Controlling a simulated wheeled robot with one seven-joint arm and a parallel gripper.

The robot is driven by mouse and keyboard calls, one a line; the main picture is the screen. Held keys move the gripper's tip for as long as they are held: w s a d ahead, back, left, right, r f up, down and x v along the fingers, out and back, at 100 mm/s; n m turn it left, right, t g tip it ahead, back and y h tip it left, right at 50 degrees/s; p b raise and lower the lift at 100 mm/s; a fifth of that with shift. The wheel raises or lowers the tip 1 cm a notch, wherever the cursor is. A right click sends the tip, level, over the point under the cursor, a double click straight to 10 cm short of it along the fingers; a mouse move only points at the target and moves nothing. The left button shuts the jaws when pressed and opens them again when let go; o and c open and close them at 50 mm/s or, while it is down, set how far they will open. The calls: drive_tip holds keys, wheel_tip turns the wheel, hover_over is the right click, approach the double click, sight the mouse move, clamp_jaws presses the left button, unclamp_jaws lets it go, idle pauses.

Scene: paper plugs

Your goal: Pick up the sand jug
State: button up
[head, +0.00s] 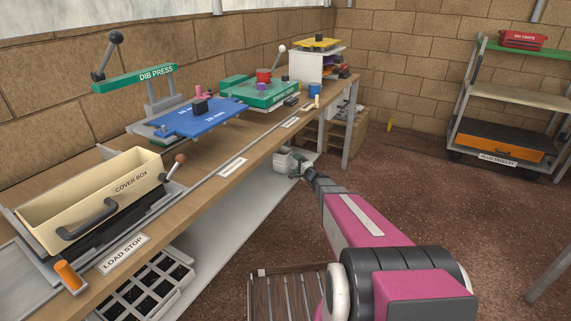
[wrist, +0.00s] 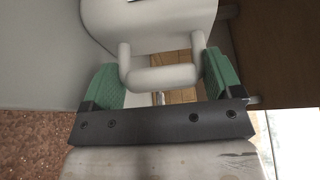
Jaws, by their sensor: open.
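The sand jug, a pale grey-white vessel (head: 282,161), stands on the lower shelf under the bench's far part in the head view. In the wrist view its rounded body (wrist: 150,22) fills the top, and its handle bar (wrist: 163,78) faces me. My gripper (wrist: 162,83) is open, with one green finger on each side of the handle. The handle lies between the fingers, with a gap visible at least on the left. In the head view my gripper (head: 299,168) is small, right beside the jug. The jug's far side and its contents are hidden.
The lower shelf (head: 228,212) runs beneath the wooden bench (head: 225,150). A bench leg (head: 352,120) stands beyond the jug. A black-celled tray (head: 145,295) sits at the shelf's near end. A slatted wooden thing (head: 290,293) is below my arm. Open floor (head: 420,190) lies to the right.

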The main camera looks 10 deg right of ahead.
drive_tip(key=shift+w+a, duration=0.25)
drive_tip(key=shift+w, duration=0.25)
drive_tip(key=c, duration=0.7)
